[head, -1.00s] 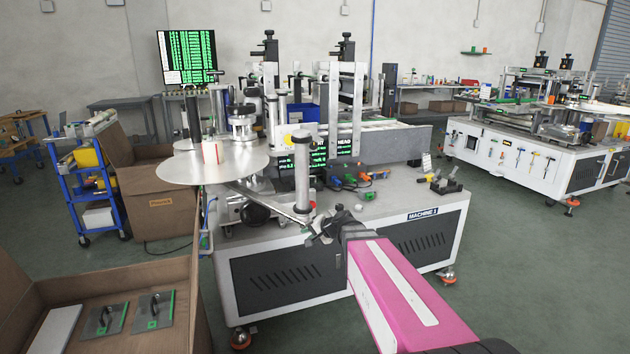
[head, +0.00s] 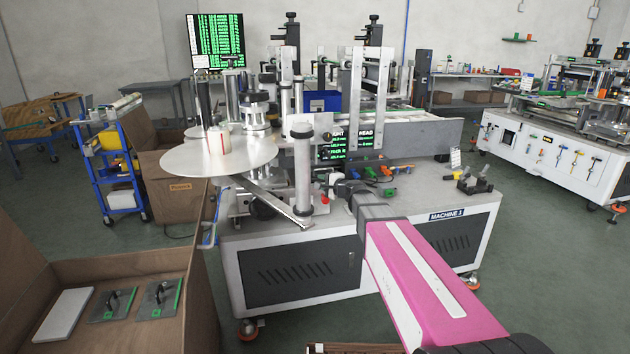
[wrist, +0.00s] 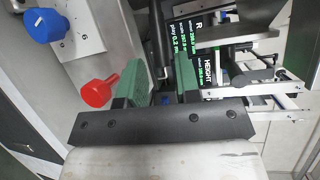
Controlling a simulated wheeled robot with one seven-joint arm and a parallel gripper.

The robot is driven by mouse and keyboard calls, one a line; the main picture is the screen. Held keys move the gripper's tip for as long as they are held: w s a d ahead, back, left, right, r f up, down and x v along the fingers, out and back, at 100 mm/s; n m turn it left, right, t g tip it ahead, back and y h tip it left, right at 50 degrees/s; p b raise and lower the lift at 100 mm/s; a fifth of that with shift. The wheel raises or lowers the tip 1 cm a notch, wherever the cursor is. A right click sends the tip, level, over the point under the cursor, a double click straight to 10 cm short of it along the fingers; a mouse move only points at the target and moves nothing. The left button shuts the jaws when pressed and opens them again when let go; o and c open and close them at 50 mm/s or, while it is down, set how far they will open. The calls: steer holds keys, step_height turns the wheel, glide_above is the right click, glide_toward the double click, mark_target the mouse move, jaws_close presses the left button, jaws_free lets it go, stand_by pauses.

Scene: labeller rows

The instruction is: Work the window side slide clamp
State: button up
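The Machine 1 labeller (head: 390,225) stands ahead with a round metal disc (head: 225,158) at its left. My gripper (head: 336,182) is over the machine's deck, near the upright roller post and small coloured parts. In the wrist view my gripper (wrist: 158,82) has its two green finger pads apart. A dark rod (wrist: 158,40) shows beyond the gap between them; contact is not clear. A red knob (wrist: 96,92) is just left of the left pad, and a blue knob (wrist: 50,26) is on a plate farther up left. I cannot tell which part is the window side slide clamp.
A lit screen (head: 338,150) on the machine is close behind my gripper. A dark toggle-like fixture (head: 474,182) stands at the deck's right. An open cardboard box (head: 130,262) with plates is at lower left. Clear floor lies right of the machine.

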mark_target(317, 180)
steer(key=x, duration=0.5)
steer(key=shift+w+a, duration=0.2)
jaws_close()
